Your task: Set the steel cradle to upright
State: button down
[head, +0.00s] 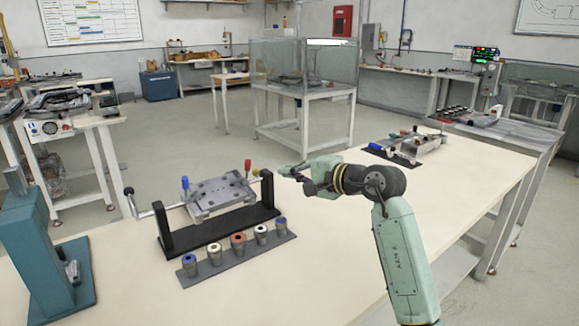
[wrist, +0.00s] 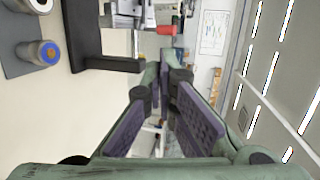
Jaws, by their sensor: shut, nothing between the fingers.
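The steel cradle (head: 222,196) is a grey metal plate with holes, hung on a shaft between two black posts of a stand (head: 222,232). Its face looks tilted; I cannot tell the exact angle. A blue knob (head: 185,183) stands at its left and a red knob (head: 248,165) at its right. A crank handle (head: 130,192) sticks out on the left. My gripper (head: 284,171) is shut and empty, just right of the right post and apart from it. In the wrist view my gripper (wrist: 165,65) points past the black post (wrist: 105,63), with the red knob (wrist: 167,30) beyond.
A grey strip with several coloured bushings (head: 238,243) lies in front of the stand. A teal press (head: 40,250) stands at the left table edge. Another metal fixture (head: 415,145) sits at the back right. The table (head: 320,240) is clear between the strip and my arm.

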jog(key=r+p+x, duration=0.1)
jog(key=p+x, duration=0.3)
jog(key=x, duration=0.6)
jog(key=shift+w+a, duration=0.2)
jog(key=shift+a, duration=0.1)
jog(key=shift+r, duration=0.1)
jog(key=w+b, duration=0.1)
jog(key=b, duration=0.1)
jog(key=w+a+r+b, duration=0.1)
jog(key=b, duration=0.2)
jog(key=shift+w+a+r, duration=0.1)
jog(key=shift+a+r, duration=0.15)
jog(key=shift+r, duration=0.1)
